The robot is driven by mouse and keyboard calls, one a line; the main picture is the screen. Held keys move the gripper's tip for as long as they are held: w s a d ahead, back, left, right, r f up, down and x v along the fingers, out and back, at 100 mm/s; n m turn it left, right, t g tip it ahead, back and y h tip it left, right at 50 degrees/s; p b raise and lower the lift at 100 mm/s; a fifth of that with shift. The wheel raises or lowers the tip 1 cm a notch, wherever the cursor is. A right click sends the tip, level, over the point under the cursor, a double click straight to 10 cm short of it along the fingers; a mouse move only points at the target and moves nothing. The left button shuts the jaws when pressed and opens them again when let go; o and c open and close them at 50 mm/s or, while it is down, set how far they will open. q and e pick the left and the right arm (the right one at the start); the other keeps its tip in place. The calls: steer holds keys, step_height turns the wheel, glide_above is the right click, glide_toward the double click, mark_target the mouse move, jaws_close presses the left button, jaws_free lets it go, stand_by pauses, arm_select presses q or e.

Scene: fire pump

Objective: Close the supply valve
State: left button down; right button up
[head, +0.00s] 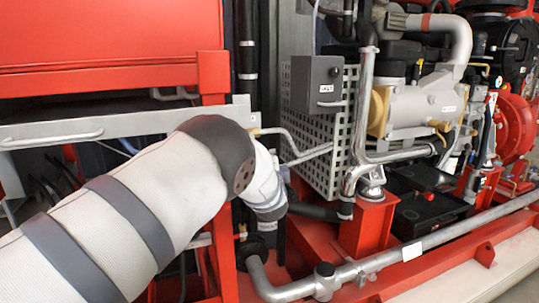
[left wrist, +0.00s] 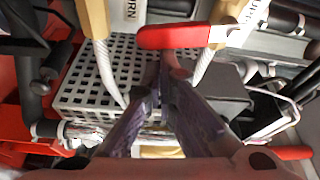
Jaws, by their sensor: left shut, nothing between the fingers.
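A second red handle (left wrist: 291,153) shows at the lower right edge. I cannot read which one is the supply valve. My left gripper (left wrist: 167,65) is shut and empty, its fingertips right by the first red lever; I cannot tell whether they touch it. In the head view my left arm reaches in beside the red post, and its fingers cannot be made out. My right gripper is not in view.
A perforated grey panel (head: 318,125) with a grey box (head: 316,84) stands right of my arm. A red post (head: 213,75) and a grey rail (head: 100,127) are close to the arm. Silver pipes (head: 364,110) and the pump machinery (head: 420,105) fill the right side.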

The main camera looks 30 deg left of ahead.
arm_select(q)
steer(key=shift+s+a+f+m+g, duration=0.25)
steer(key=shift+s+a+m+g, duration=0.15)
steer(key=shift+m, duration=0.5)
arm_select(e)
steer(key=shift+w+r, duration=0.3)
arm_select(q)
steer(key=shift+a+f, duration=0.1)
